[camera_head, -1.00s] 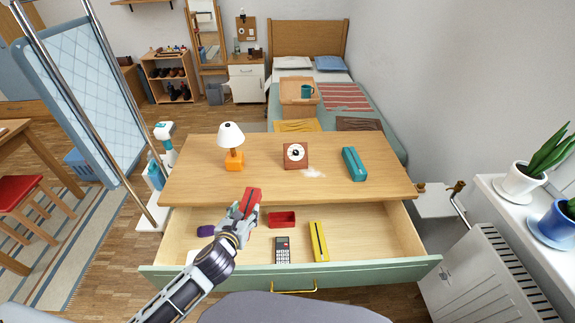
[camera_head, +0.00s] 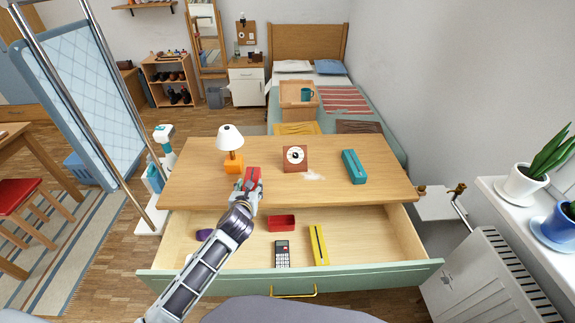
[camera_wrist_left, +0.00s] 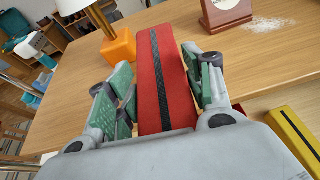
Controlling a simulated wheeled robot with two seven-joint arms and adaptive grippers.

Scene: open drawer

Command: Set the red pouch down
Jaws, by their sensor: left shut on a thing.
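The red pouch (camera_head: 253,174) is long and box-like, with a dark zip stripe along it. It shows large in the left wrist view (camera_wrist_left: 162,75), between green-padded fingers. My left gripper (camera_head: 248,183) is shut on it at the front edge of the wooden desk top (camera_head: 330,190), just right of the orange-based lamp (camera_head: 232,152). The far end of the pouch is over the desk top; whether it touches the wood I cannot tell. My right gripper is not in view.
A brown clock (camera_head: 295,158), a white powdery patch (camera_head: 313,176) and a teal case (camera_head: 354,166) are on the desk. The open drawer (camera_head: 380,235) below holds a red tray (camera_head: 282,223), a calculator (camera_head: 282,254), a yellow case (camera_head: 319,245) and a purple item (camera_head: 205,235).

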